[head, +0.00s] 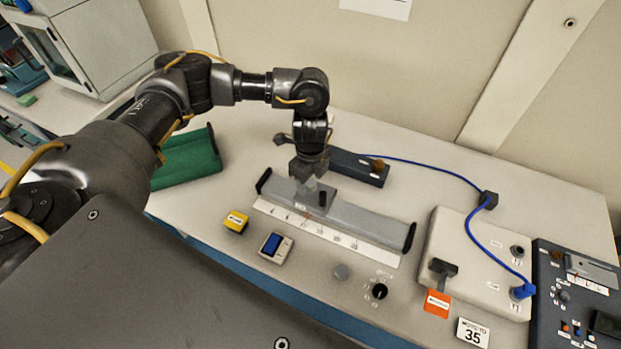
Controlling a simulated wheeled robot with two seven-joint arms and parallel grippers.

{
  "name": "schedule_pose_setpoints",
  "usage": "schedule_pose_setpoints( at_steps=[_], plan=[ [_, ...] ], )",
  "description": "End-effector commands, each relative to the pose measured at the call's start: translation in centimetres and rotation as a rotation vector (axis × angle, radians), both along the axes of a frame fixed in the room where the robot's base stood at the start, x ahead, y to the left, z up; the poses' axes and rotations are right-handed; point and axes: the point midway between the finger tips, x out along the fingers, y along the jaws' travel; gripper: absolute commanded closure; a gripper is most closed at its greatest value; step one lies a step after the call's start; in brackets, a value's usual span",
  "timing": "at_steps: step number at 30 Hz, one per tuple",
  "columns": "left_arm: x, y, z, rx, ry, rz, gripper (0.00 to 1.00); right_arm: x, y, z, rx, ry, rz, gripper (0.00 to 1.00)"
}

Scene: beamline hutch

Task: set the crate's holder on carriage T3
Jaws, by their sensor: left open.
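The green crate (188,160) stands at the table's left, partly behind my left arm; I cannot see its inside well. A grey rail (365,222) with dark end stops lies mid-table, with a white scale strip (330,236) along its front. A grey carriage (321,197) with a small dark knob sits near the rail's left end; I cannot read a T3 mark. My left gripper (307,182) points down over that carriage, open. My right gripper is out of view.
A dark block (358,168) with a blue cable lies behind the rail. A pale box (470,262), a card reading 35 (472,333) and a dark control panel (577,300) fill the right.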

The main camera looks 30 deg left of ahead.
Motion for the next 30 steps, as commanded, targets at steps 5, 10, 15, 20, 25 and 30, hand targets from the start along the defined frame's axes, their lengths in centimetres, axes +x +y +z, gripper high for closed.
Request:
schedule_pose_setpoints(
  at_steps=[5,10,15,20,25,30],
  plan=[
    [0.2,0.0,1.8,0.0,-0.005,-0.002,0.45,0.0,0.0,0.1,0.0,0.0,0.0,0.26],
    [0.2,0.0,5.1,0.001,-0.006,-0.002,0.45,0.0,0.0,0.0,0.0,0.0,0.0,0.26],
    [0.1,0.0,8.2,0.001,-0.005,-0.002,0.45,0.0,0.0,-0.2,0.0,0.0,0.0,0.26],
    [0.1,0.0,10.1,0.0,-0.003,-0.002,0.45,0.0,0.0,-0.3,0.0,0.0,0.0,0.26],
    [0.0,0.0,10.8,0.0,0.0,0.0,0.45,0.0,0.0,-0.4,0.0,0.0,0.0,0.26],
    [0.0,0.0,10.8,0.0,0.0,0.001,0.45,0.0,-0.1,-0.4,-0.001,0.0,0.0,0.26]
  ],
)
